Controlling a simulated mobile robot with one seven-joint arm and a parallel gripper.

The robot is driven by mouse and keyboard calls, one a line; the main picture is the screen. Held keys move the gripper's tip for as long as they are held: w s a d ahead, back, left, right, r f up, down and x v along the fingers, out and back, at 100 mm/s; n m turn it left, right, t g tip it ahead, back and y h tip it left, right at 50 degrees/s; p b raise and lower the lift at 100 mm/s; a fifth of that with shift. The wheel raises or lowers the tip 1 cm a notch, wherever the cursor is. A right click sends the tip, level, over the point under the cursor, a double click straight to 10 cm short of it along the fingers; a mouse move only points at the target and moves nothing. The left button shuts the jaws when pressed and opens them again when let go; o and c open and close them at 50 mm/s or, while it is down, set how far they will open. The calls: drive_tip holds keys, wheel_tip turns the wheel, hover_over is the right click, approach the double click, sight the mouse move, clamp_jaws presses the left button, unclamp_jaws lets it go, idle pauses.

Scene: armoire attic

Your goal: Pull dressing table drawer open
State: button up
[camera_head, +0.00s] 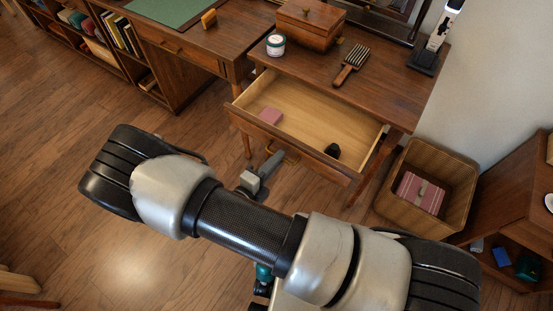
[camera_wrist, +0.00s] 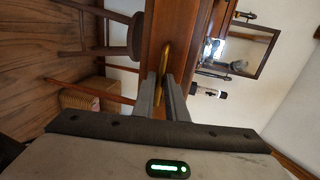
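The dressing table (camera_head: 378,92) is dark wood, and its drawer (camera_head: 318,112) is pulled well out, showing a pale inside. My gripper (camera_head: 272,164) is at the drawer's front, at the brass handle (camera_head: 291,156). In the wrist view, the fingers (camera_wrist: 161,82) have a narrow gap with the end of the brass handle (camera_wrist: 166,56) between them, and they look closed on it.
A wicker basket (camera_head: 427,187) stands close at the right. A desk (camera_head: 205,42) adjoins at the left. The floor (camera_head: 45,150) at the left is clear.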

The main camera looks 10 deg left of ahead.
drive_tip(key=shift+o, duration=1.3)
drive_tip(key=p+v, duration=0.1)
drive_tip(key=v, duration=1.6)
drive_tip(key=shift+s, duration=0.2)
drive_tip(key=shift+w+r, duration=0.1)
